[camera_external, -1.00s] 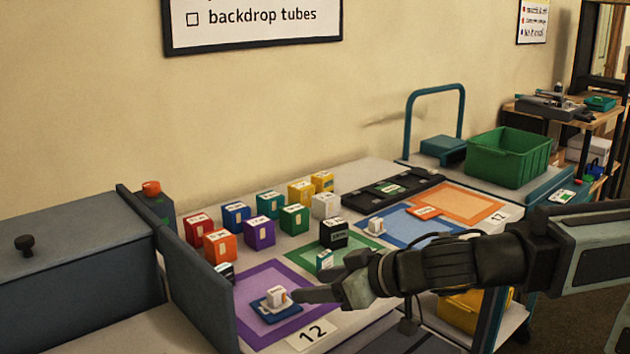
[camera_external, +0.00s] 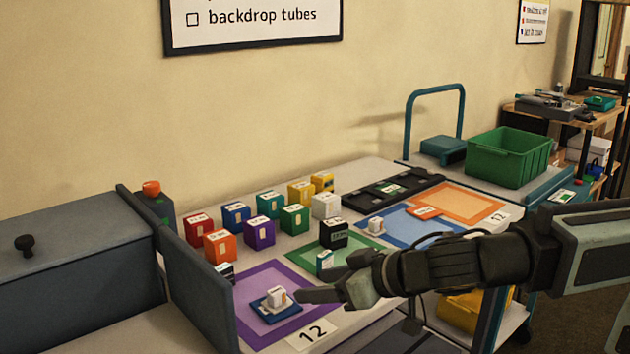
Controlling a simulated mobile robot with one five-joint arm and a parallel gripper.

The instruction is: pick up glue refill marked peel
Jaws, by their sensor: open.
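The label "peel" is too small to read on any block. A small white block with an orange mark (camera_external: 276,295) sits on a dark blue plate (camera_external: 262,310) on the purple mat (camera_external: 242,328). My gripper (camera_external: 312,296) is open, just right of this block, with a dark finger pointing left towards it; nothing shows between the fingers. A small green and white block (camera_external: 324,262) stands on the green mat (camera_external: 303,255), behind my gripper. Another small white block (camera_external: 375,225) stands on the blue mat (camera_external: 392,218). Part of the second finger is hidden.
Several coloured cubes stand in rows behind the mats, including a purple one (camera_external: 259,233) and a black one (camera_external: 333,233). A grey upright panel (camera_external: 200,285) bounds the table at left. A green crate (camera_external: 508,157) stands at the back right.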

